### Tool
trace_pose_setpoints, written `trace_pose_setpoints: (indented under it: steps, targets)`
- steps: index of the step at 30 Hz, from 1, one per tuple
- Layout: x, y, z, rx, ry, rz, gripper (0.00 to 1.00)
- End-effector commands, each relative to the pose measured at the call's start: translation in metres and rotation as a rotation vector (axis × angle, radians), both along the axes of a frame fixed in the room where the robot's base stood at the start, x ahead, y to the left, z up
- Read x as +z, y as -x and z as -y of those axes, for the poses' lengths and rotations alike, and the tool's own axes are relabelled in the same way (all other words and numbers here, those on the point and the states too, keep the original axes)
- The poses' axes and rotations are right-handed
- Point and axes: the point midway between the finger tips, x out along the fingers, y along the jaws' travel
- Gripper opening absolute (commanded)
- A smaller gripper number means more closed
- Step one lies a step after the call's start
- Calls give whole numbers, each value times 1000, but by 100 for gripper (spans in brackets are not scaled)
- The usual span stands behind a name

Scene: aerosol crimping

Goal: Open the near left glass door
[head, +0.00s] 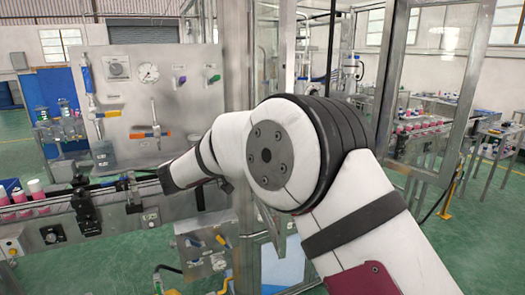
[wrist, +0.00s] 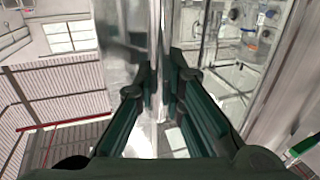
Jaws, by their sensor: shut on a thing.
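In the wrist view my gripper (wrist: 160,88) is shut on a bright metal bar (wrist: 158,30) that runs between its dark green fingers. The bar lies along a steel-framed glass enclosure; I cannot tell whether it is a handle or the door's edge. In the head view my white arm hides the gripper and the held spot. A steel-framed glass door (head: 430,75) stands at an angle right of the arm in the head view. I cannot tell for sure if it is the one I hold.
A steel panel with a gauge (head: 148,73) and valves stands at left. A conveyor with pink bottles (head: 37,190) runs low in front of it. Tables with bottles (head: 420,125) stand at right behind the glass. Green floor (head: 480,240) is open at the lower right.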

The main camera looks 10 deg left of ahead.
Motion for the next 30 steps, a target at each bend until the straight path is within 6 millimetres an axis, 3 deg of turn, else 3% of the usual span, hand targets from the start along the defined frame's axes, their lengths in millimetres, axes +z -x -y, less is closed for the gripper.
trace_pose_setpoints:
  steps: [1,2,4,17,30]
  targets:
    - [-2,2,0,-2,0,-5,0]
    - [-2,2,0,-2,-1,-6,15]
    - [-2,2,0,-1,0,-5,31]
    - [-1,6,-5,2,0,-2,31]
    - [-1,70,-56,3,-1,-3,31]
